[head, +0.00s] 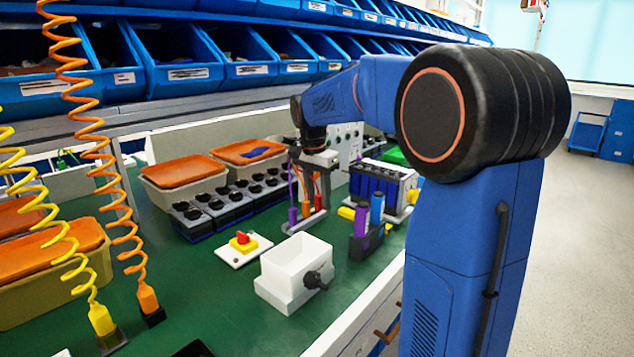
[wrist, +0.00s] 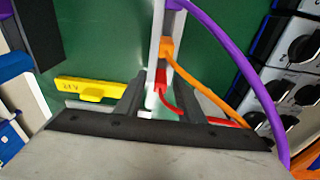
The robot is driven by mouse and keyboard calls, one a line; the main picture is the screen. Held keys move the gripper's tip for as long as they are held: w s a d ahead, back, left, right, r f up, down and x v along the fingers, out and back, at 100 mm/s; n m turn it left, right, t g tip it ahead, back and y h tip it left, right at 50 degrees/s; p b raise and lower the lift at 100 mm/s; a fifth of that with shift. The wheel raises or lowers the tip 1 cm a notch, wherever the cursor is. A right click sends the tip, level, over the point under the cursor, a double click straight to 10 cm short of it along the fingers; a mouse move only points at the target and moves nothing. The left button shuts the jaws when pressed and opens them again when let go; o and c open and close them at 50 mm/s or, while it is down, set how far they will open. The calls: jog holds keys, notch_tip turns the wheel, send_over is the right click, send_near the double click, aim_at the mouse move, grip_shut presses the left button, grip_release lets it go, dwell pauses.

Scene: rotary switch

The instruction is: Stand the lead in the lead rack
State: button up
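The lead rack (head: 321,219) is a grey frame on the green bench, below my gripper (head: 319,160). A purple lead (head: 292,214), an orange lead (head: 306,208) and a red lead (head: 318,197) stand upright along it in a row. In the wrist view, my gripper's two dark fingers (wrist: 157,84) are apart. The red lead's plug (wrist: 160,84) lies between and below them, with gaps on both sides. The orange plug (wrist: 166,47) is farther up the rack, and the purple cable (wrist: 240,62) arcs over the right side. How deep the red plug sits is hidden.
A dark holder with blue and purple parts (head: 366,238) and a yellow 24V piece (wrist: 90,88) are close by. Black-knobbed modules (head: 215,204) flank the rack.

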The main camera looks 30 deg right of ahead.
notch_tip(320, 180, up, 17)
jog(key=a, duration=0.2)
jog(key=shift+s, duration=0.4)
